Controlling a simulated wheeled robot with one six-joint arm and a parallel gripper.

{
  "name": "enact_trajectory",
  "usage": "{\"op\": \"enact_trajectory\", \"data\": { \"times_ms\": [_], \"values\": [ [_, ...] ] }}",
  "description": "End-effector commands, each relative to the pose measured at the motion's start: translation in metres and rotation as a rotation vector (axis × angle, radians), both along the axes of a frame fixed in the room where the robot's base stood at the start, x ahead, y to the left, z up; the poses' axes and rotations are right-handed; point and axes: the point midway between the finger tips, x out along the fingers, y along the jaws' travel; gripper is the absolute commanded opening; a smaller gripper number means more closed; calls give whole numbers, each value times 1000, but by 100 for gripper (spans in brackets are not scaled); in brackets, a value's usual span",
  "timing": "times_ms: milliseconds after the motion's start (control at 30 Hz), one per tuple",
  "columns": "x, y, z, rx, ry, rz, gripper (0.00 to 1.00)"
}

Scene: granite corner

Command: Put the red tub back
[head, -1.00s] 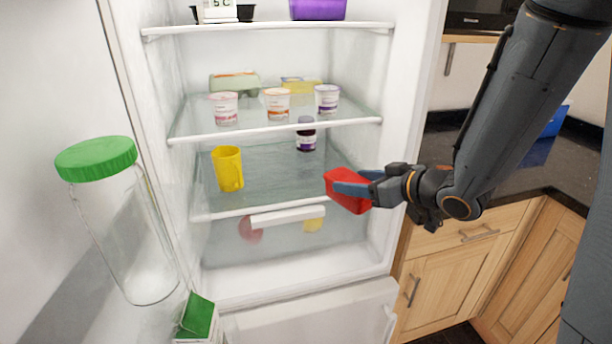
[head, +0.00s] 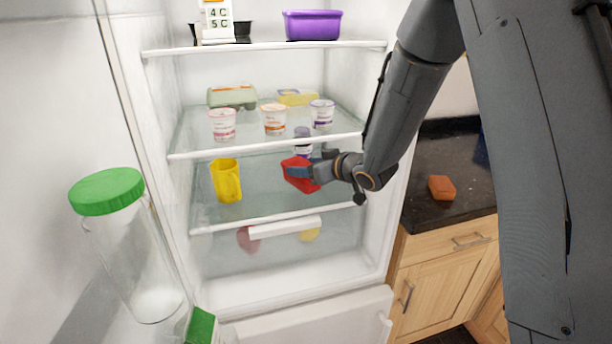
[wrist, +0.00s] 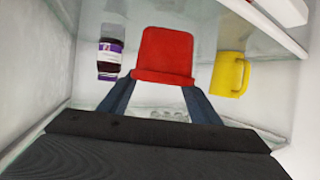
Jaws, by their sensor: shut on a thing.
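The red tub (head: 299,176) is held in my gripper (head: 308,174) inside the open fridge, over the lower glass shelf (head: 262,208). In the wrist view the red tub (wrist: 164,56) sits between my two fingers (wrist: 163,92), which close on its sides. A yellow mug (head: 227,180) stands on the same shelf to the left of the tub. A dark jar with a purple and white label (wrist: 109,60) stands on the other side; in the head view it is partly hidden behind the tub and gripper. Whether the tub touches the shelf I cannot tell.
Yogurt cups (head: 274,120) stand on the glass shelf above, close over my arm. A purple tub (head: 312,25) is on the top shelf. A tall jar with a green lid (head: 108,192) is in the door at left. Shelf space between mug and tub looks clear.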

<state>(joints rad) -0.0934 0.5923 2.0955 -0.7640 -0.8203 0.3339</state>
Motion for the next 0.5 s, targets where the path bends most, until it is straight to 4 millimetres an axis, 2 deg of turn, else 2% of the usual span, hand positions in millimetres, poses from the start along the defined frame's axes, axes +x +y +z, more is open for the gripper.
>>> {"op": "enact_trajectory", "data": {
  "times_ms": [300,500],
  "values": [
    [0,1,-29,0,2,1,22],
    [1,0,-34,1,-2,0,22]
  ]
}}
